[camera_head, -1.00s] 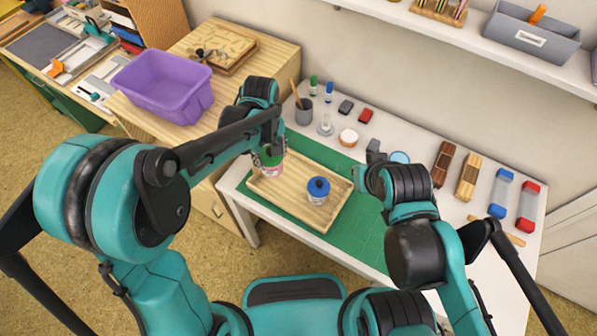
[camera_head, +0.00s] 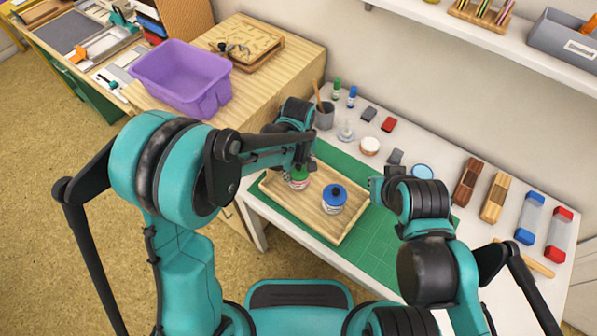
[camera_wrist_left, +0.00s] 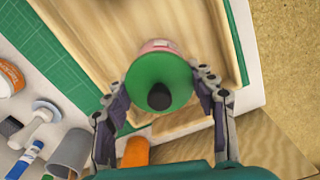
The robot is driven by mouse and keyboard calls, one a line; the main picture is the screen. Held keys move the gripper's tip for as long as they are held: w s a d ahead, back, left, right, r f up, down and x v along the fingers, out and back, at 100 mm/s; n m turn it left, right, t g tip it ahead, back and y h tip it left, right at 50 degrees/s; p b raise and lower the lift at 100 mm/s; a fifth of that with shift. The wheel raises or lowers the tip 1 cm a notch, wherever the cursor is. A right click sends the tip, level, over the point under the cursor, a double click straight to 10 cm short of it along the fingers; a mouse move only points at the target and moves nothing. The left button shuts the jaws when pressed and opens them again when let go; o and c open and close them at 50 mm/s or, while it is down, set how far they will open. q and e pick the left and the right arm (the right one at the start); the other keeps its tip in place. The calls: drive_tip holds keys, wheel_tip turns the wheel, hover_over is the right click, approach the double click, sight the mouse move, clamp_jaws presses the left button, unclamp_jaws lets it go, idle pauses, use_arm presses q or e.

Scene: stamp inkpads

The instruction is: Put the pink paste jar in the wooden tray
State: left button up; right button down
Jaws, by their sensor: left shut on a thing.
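The pink paste jar (camera_head: 299,182) has a green lid with a dark knob. My left gripper (camera_head: 301,164) is shut on it, and the jar is over the left part of the wooden tray (camera_head: 304,209). I cannot tell whether its base touches the tray floor. In the left wrist view the green lid (camera_wrist_left: 160,78) sits between the two fingers, with a strip of pink body above it. A blue-lidded jar (camera_head: 333,198) stands in the tray to its right. My right gripper (camera_head: 377,188) is right of the tray; its fingers are too hidden to judge.
The tray lies on a green cutting mat (camera_head: 377,240). Behind it stand a grey pencil cup (camera_head: 324,116), small bottles, a white-lidded jar (camera_head: 369,146) and inkpads. Wooden blocks and blue and red clear containers are at the right. A purple bin (camera_head: 182,77) is at the left.

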use_arm(q)
drive_tip(key=shift+r, duration=0.1)
drive_tip(key=o, duration=1.5)
